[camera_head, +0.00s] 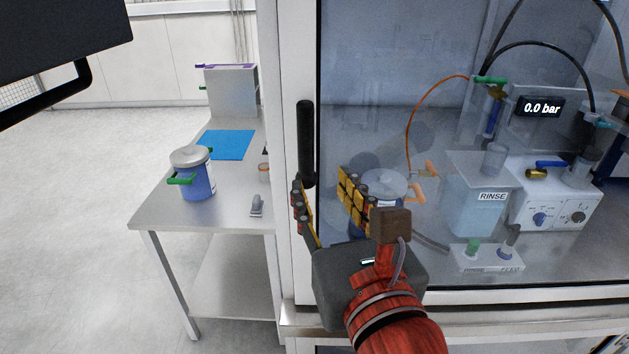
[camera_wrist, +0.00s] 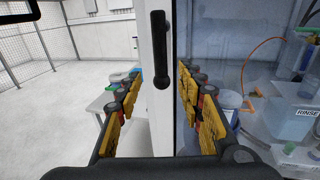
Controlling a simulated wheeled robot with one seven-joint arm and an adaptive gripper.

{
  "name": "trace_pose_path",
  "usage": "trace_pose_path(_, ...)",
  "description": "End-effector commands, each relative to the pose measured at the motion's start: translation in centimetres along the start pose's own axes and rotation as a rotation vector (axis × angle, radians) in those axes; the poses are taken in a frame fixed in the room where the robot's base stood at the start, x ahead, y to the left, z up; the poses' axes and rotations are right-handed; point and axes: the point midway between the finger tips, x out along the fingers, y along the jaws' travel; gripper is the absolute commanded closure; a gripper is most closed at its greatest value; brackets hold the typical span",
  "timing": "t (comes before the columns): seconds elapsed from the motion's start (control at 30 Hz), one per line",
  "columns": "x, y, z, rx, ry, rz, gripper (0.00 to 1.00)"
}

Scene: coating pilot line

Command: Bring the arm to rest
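My gripper (camera_head: 326,213) is in front of the fume cabinet's glass sash, with its fingers spread apart and nothing between them. It stands just below and in front of the black vertical door handle (camera_head: 306,143). In the wrist view, my gripper (camera_wrist: 158,100) shows its two yellow-padded fingers on either side of the white door frame (camera_wrist: 158,125), and the handle (camera_wrist: 160,48) appears above and between them. I cannot tell whether a finger touches the frame. My red forearm reaches in from the lower right in the head view.
Behind the glass stand a pot (camera_head: 384,184) partly hidden by my gripper, a RINSE tank (camera_head: 470,215) and a pump unit with a 0.0 bar display (camera_head: 541,107). Left, a steel table (camera_head: 225,212) holds a blue pot (camera_head: 197,180) and a blue mat (camera_head: 226,145). Floor at left is clear.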

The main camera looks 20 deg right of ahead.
Motion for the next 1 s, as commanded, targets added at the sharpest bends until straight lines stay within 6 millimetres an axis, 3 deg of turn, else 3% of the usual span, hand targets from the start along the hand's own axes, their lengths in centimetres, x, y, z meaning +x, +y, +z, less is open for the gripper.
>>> trace_pose_path(0.17,0.0,0.0,0.0,-0.023,0.000,0.000,0.62)
trace_pose_path(0.27,0.0,1.3,0.1,-0.106,-0.007,0.049,0.62)
trace_pose_path(0.43,-1.4,8.2,2.7,-0.447,-0.179,0.279,0.62)
trace_pose_path(0.53,-3.8,13.0,3.9,-0.709,-0.349,0.425,0.62)
trace_pose_path(0.63,-6.6,17.3,3.6,-0.998,-0.531,0.546,0.62)
trace_pose_path(0.77,-9.6,21.1,0.8,-1.399,-0.745,0.666,0.62)
trace_pose_path(0.83,-10.5,22.1,-1.9,-1.624,-0.842,0.724,0.62)
trace_pose_path(0.93,-10.9,22.1,-6.7,-1.951,-0.944,0.821,0.62)
trace_pose_path(1.0,-10.5,20.9,-10.7,-2.179,-0.981,0.911,0.62)
